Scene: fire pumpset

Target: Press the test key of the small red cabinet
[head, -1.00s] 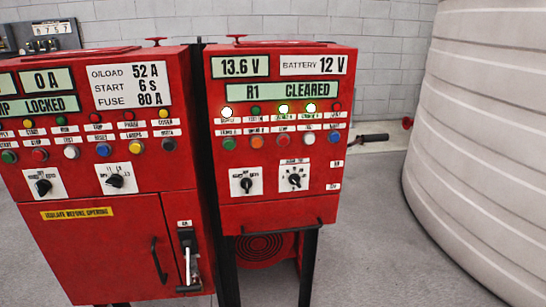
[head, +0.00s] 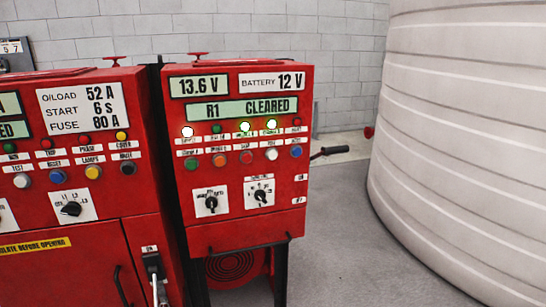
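The small red cabinet (head: 246,219) stands right of the larger red cabinet. Its displays read 13.6 V, BATTERY 12 V and R1 CLEARED. Below a row of lamps, some lit, runs a row of round keys: green (head: 191,164), orange (head: 219,160), red-orange (head: 246,157), white (head: 271,154) and blue (head: 296,152). Their small labels are too blurred to read surely, so I cannot tell which is the test key. Two black rotary knobs, left (head: 211,203) and right (head: 261,196), sit below the keys. Neither of my grippers is in view.
The larger red cabinet (head: 80,219) has its own keys, a rotary switch and a lever handle (head: 157,280). A black handle (head: 330,151) sticks out behind the small cabinet's right side. A big pale ribbed tank (head: 455,150) fills the right. Grey floor (head: 345,240) is clear between them.

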